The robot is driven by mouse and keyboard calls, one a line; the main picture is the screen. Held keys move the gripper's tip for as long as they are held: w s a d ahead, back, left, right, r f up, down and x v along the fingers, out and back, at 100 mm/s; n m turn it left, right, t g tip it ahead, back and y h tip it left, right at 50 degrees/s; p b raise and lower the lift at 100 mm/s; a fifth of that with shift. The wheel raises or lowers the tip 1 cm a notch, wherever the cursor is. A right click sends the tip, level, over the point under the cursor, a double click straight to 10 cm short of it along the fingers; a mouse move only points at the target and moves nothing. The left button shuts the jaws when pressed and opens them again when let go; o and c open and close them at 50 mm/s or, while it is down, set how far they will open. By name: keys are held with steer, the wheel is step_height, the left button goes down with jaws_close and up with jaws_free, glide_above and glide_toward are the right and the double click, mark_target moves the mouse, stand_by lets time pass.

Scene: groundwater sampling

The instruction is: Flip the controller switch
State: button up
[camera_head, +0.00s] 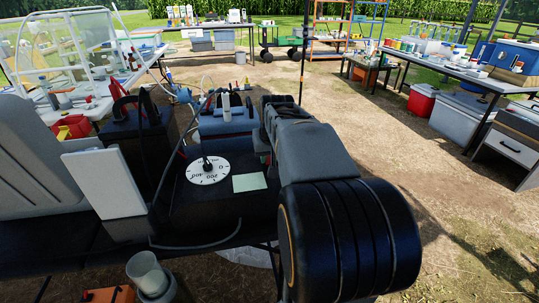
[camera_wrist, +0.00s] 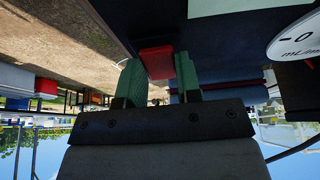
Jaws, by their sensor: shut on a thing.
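The controller (camera_head: 223,205) is a black box on the dark bench at the centre of the head view. Its sloped face carries a white dial (camera_head: 208,170) and a pale green label (camera_head: 250,182). The dial (camera_wrist: 297,38) and label also show in the upside-down wrist view. A red rectangular switch (camera_wrist: 156,62) sits on the controller's side in the wrist view. My gripper (camera_wrist: 158,68) has its green finger pads on either side of this switch and is shut on it. In the head view my arm hides most of the gripper and the switch.
A blue box (camera_head: 228,122) stands behind the controller, and a dark case (camera_head: 135,135) with cables stands to its left. A white panel (camera_head: 105,183) is at the left front. A loose cable curves along the controller's front. Open dirt ground lies to the right.

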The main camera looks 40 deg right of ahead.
steer(key=r+g+p, duration=0.1)
steer(key=p, duration=0.3)
steer(key=shift+w+y, duration=0.15)
steer(key=shift+y, duration=0.15)
steer(key=g+p, duration=0.1)
steer(key=p, duration=0.2)
steer(key=g+y+p, duration=0.1)
steer(key=p, duration=0.2)
steer(key=shift+w+d, duration=0.15)
steer(key=shift+w, duration=0.1)
steer(key=shift+f+g+p, duration=0.3)
steer(key=shift+g+p, duration=0.2)
steer(key=shift+p, duration=0.2)
steer(key=o, duration=0.9)
steer(key=shift+f, duration=0.1)
step_height(320, 180, up, 14)
steer(key=shift+w+f+p, duration=0.1)
steer(key=shift+p, duration=1.05)
